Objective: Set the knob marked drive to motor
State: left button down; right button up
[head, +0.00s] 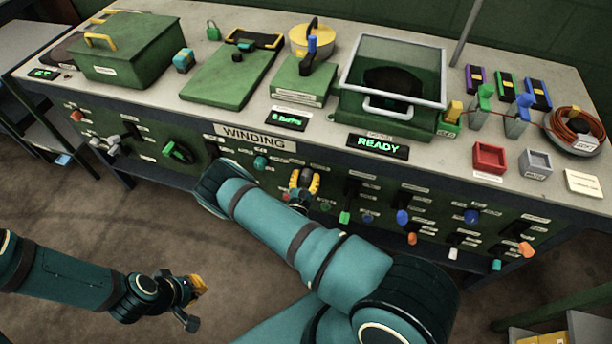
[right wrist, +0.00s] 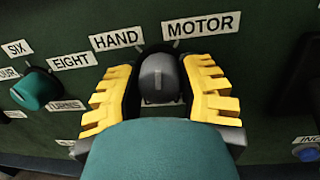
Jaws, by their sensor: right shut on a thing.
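In the right wrist view a dark grey knob (right wrist: 159,78) sits on the green panel below the labels HAND (right wrist: 117,39) and MOTOR (right wrist: 201,24). HAND is up-left of it and MOTOR up-right. Its ridge looks roughly upright, between the two labels; the exact setting is hard to tell. No drive label is readable. The yellow fingers of my right gripper (right wrist: 160,98) are shut on the knob from both sides. In the head view my right gripper (head: 303,182) is at the panel front. My left gripper (head: 193,300) hangs over the floor at lower left, apart from the bench.
Other knobs crowd the panel, including a teal knob (right wrist: 37,88) left of the gripper and a blue knob (head: 403,217). A WINDING sign (head: 254,138) and a READY display (head: 378,145) are above. The bench top carries boxes and trays. Floor at left is clear.

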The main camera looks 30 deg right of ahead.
jog(key=m, duration=0.5)
jog(key=shift+d+r+h, duration=0.1)
jog(key=shift+h, duration=0.2)
jog(key=shift+m+p, duration=0.3)
jog(key=shift+m, duration=0.1)
jog(key=o, duration=1.2)
jog(key=v, duration=1.2)
jog(key=shift+g, duration=0.3)
